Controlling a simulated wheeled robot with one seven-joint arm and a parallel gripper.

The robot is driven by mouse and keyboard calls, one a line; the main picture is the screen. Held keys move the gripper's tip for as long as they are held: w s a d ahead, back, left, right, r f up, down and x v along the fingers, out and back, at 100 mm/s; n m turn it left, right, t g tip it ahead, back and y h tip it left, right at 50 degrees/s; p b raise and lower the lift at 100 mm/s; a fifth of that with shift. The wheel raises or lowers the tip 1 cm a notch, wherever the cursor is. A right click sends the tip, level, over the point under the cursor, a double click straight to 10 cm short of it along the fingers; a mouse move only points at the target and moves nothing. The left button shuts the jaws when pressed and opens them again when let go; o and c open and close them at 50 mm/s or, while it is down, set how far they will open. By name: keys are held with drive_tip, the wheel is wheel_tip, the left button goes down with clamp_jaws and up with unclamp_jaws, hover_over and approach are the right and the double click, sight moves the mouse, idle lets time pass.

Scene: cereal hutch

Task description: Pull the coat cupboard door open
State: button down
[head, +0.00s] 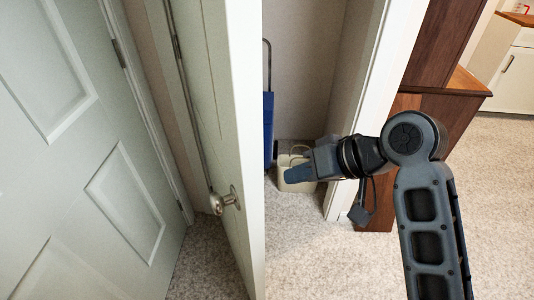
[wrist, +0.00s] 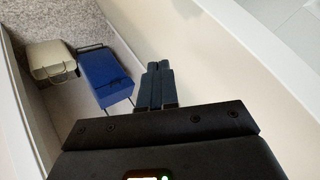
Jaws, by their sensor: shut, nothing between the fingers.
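The cupboard door (head: 225,110) is pale and panelled. It stands open in the head view, seen nearly edge-on, with the cupboard interior showing to its right. Its round metal knob (head: 222,200) is on the face turned left, low in the picture. My gripper (head: 290,175) is to the right of the door's edge, in front of the opening, its fingers pointing left. Any contact with the door cannot be made out. In the wrist view my fingers (wrist: 159,68) are shut together and empty, beside a pale upright surface; whether this is door or wall is unclear.
A blue case (wrist: 104,80) with a handle and a beige bin (wrist: 50,60) stand on the cupboard floor. Another panelled door (head: 70,170) is at the left. The white frame (head: 350,130) and brown wooden furniture (head: 440,110) are at the right. Carpet (head: 310,260) in front is clear.

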wheel_tip(320, 180, up, 7)
drive_tip(key=w+d+n+g+h+p, duration=0.1)
drive_tip(key=d+n+g+p, duration=0.1)
drive_tip(key=a+f+p, duration=0.1)
drive_tip(key=a+f, duration=0.6)
drive_tip(key=a, duration=0.2)
drive_tip(key=shift+f, duration=0.25)
